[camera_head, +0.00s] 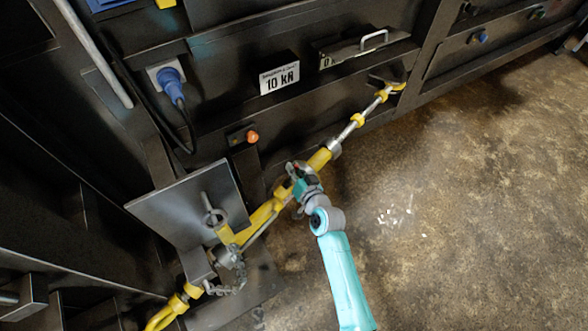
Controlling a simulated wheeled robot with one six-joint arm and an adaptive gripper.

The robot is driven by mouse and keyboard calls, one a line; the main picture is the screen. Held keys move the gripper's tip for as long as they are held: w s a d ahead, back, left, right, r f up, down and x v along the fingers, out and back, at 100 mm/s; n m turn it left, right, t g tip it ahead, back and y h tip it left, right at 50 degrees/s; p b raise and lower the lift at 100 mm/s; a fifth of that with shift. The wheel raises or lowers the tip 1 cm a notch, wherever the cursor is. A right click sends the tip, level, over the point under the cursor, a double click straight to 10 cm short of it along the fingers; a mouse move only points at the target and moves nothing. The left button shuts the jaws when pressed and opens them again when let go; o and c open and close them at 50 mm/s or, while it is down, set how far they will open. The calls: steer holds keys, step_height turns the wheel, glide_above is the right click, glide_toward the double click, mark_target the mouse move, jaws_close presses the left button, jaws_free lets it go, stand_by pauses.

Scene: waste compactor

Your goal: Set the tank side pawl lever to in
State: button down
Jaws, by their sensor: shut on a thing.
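A yellow and silver ratchet turnbuckle (262,215) runs diagonally along the front of the dark machine. Its silver rod (347,131) reaches a yellow hook (397,87) at upper right, and another yellow end (178,305) sits at lower left. My gripper (297,177) is at the middle of the turnbuckle, shut on a small part of it. The fingers cover that part, so I cannot tell whether it is the pawl lever. The pawl lever's position is too small and hidden to tell.
A square steel plate (170,215) with a ring stands left of the turnbuckle, and a chain (225,288) hangs below. A blue plug (172,84) with a cable, an orange knob (252,136) and a "10 kA" label (279,80) are on the machine. The floor (460,220) at right is clear.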

steer(key=c, duration=1.1)
jaws_free()
steer(key=shift+c, duration=0.2)
steer(key=v, duration=1.2)
steer(key=shift+s, duration=0.1)
